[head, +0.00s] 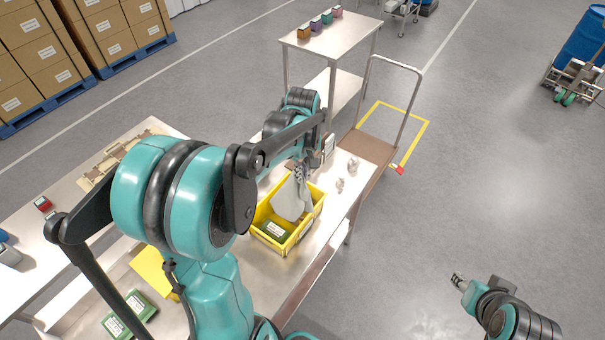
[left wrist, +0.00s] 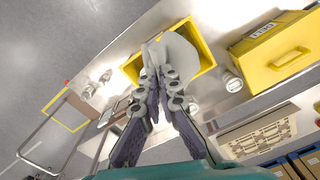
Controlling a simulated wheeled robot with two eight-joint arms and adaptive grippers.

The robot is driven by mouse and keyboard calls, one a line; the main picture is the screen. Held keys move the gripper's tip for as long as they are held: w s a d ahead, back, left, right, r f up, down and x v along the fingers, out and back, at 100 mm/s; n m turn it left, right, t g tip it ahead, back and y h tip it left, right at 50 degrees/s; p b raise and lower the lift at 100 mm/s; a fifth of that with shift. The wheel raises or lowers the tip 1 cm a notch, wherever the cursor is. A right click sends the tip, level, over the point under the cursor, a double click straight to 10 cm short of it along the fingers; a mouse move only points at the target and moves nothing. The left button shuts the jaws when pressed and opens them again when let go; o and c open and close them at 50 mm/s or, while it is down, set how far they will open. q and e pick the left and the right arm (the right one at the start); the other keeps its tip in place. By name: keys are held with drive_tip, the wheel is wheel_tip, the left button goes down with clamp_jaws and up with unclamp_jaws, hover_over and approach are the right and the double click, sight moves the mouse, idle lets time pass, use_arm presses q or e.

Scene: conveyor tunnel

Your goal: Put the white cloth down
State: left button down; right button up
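The white cloth (head: 290,200) hangs crumpled from my left gripper (head: 302,168), down into the yellow bin (head: 306,229) on the metal table. In the left wrist view the fingers (left wrist: 157,75) close together on the cloth (left wrist: 178,54), which lies over the bin's opening (left wrist: 206,53). Whether the cloth touches the bin floor cannot be told. A green labelled pack (head: 275,230) lies in the bin's near end. My right gripper (head: 458,279) is low at the right over the floor, far from the cloth; its finger opening is too small to judge.
Small metallic items (head: 341,184) stand on the table right of the bin. A yellow lidded box (left wrist: 280,52) and a white-topped can (left wrist: 233,82) are beside the bin. A push cart (head: 367,146) stands past the table end.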

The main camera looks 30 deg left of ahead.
idle(0.4)
use_arm(q)
drive_tip(key=s+a+f+b, duration=0.2)
drive_tip(key=s+a+f, duration=0.1)
drive_tip(key=s, duration=0.8)
drive_tip(key=s+a+f+b, duration=0.2)
drive_tip(key=s+a+f, duration=0.2)
drive_tip(key=s, duration=0.7)
drive_tip(key=s+a+f+b, duration=0.2)
drive_tip(key=s+a+f, duration=0.2)
drive_tip(key=s, duration=0.7)
drive_tip(key=shift+s+f+b, duration=0.35)
drive_tip(key=shift+f+b, duration=0.05)
drive_tip(key=shift+f, duration=0.3)
drive_tip(key=shift+a, duration=0.15)
